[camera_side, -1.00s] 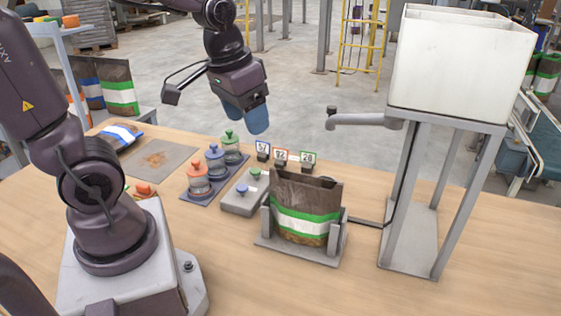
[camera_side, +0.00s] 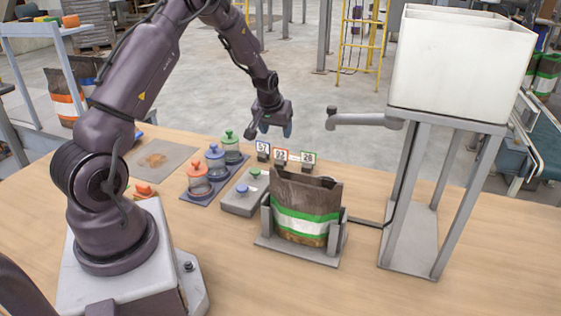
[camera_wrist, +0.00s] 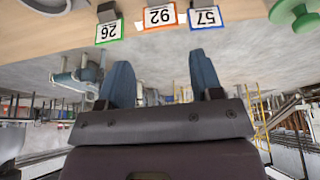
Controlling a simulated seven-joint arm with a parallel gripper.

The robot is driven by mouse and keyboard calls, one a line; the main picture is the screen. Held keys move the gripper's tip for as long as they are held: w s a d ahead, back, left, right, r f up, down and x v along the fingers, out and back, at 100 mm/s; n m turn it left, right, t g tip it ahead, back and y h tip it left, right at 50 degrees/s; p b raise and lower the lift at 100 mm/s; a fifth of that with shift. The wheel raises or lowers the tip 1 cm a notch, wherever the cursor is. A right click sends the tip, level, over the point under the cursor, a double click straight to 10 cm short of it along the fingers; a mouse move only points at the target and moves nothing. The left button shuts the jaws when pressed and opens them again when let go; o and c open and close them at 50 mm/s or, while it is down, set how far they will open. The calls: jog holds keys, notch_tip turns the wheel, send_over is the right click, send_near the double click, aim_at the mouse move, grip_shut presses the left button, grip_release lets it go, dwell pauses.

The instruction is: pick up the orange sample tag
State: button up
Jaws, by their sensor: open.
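The orange sample tag (camera_side: 280,155) is a small upright white card with an orange-red edge. It stands between the blue-edged tag (camera_side: 262,148) and the green-edged tag (camera_side: 308,158) at the table's far edge. In the wrist view the orange tag (camera_wrist: 160,17) appears upside down at the top, reading 92, roughly centred between my fingers. My gripper (camera_side: 270,130) is open and empty; it appears just above the tags in the side view. Its two blue fingers (camera_wrist: 163,78) point toward the tags in the wrist view, apart from them.
A bag with a green band stands in a grey holder (camera_side: 262,245) in front of the tags. Lidded jars (camera_side: 215,158) are to the left. A spout arm (camera_side: 362,120) juts out from the hopper stand at right. A grey mat (camera_side: 170,150) lies farther left.

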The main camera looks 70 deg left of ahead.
aim_at(280, 157)
jog(key=x, duration=0.9)
jog(key=shift+w+a+f, duration=0.1)
jog(key=shift+a+f, duration=0.1)
jog(key=c, duration=0.7)
